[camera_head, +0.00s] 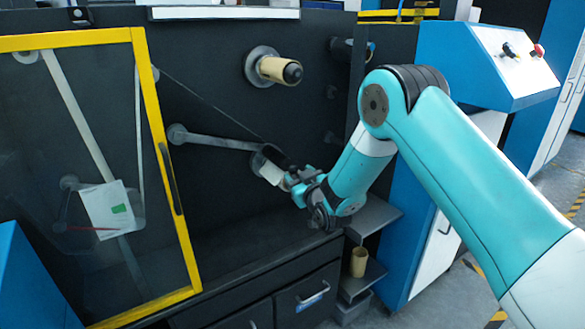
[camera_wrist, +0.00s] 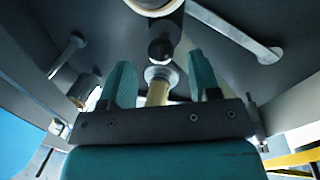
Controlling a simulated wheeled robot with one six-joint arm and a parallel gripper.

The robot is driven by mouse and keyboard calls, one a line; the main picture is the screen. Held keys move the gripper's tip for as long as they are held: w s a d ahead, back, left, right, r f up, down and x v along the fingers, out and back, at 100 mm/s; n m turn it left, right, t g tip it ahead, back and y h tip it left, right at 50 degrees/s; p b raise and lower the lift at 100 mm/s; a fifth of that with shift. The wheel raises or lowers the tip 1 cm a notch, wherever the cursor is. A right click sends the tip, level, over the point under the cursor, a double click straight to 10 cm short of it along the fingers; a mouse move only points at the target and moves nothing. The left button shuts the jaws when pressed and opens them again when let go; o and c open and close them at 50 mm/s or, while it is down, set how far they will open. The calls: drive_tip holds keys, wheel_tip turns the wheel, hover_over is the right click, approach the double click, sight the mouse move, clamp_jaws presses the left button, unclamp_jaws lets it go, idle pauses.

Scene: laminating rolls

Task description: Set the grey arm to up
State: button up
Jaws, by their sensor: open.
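A grey arm (camera_head: 222,142) runs across the black panel in the head view, nearly level and sloping slightly down to the right. Its left end has a round hub, and its right end meets a pale roller (camera_head: 270,173) beside my gripper (camera_head: 287,178). A grey bar with a round end (camera_wrist: 235,35) shows at upper right in the wrist view; I cannot tell whether it is the same arm. In the wrist view my gripper (camera_wrist: 163,82) has its two teal fingers apart. A black knob and a cream core show between and beyond them, with no clear contact.
A cream core on a spindle (camera_head: 275,69) sticks out above my gripper. A yellow-framed clear door (camera_head: 168,150) stands at the left. Drawers (camera_head: 305,295) and a shelf with a small cream core (camera_head: 358,263) lie below. A blue control cabinet (camera_head: 470,65) stands at the right.

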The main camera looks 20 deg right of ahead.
sight(295, 172)
drive_tip(key=shift+w+a, duration=0.2)
drive_tip(key=shift+w, duration=0.95)
drive_tip(key=shift+w+a, duration=0.15)
drive_tip(key=shift+w, duration=0.95)
clamp_jaws()
